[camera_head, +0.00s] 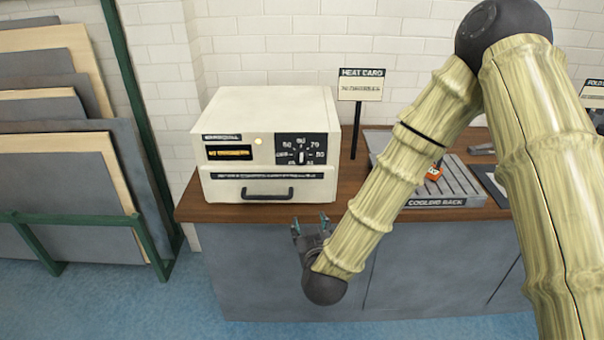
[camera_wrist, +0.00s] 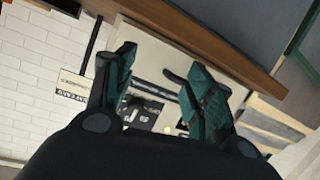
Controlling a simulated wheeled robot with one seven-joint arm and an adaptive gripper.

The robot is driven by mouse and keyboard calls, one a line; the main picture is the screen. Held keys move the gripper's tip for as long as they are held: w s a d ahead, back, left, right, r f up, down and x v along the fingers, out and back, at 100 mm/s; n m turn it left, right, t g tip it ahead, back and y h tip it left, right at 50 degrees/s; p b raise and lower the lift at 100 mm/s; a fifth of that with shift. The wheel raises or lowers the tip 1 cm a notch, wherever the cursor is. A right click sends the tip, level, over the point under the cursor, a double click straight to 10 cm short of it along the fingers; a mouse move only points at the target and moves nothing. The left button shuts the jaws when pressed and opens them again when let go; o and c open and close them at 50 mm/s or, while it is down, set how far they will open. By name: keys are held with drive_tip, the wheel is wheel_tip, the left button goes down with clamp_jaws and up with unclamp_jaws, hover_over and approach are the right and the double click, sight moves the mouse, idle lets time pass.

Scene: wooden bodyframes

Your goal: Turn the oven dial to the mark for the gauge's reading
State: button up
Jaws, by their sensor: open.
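The cream oven (camera_head: 268,146) stands on the wooden counter at the left. Its round dial (camera_head: 302,157) is on a dark panel at the front right, with numbered marks around it and a pale pointer that looks roughly vertical. A small dark display with yellow lettering (camera_head: 229,153) is on the front left; I cannot read it. My gripper (camera_head: 311,226) is open and empty, in front of and below the oven, apart from it. In the wrist view the oven front (camera_wrist: 150,75) shows between my open fingers (camera_wrist: 160,85), tilted, with the dial panel partly visible.
A heat card sign (camera_head: 361,84) stands on a post right of the oven. A cooling rack (camera_head: 445,184) holding a small orange item (camera_head: 434,173) is farther right. A green rack of boards (camera_head: 60,190) is at the left. The oven has a dark handle (camera_head: 267,192).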

sight(301, 159)
drive_tip(key=w+a+r+t+h+b, duration=0.1)
drive_tip(key=w+a+r+t+h, duration=0.15)
drive_tip(key=r, duration=0.85)
drive_tip(key=shift+t+y, duration=0.45)
drive_tip(key=w, duration=0.5)
drive_tip(key=w+p, duration=0.1)
drive_tip(key=w, duration=0.5)
drive_tip(key=shift+w+r, duration=0.2)
drive_tip(key=shift+w, duration=0.05)
drive_tip(key=c, duration=1)
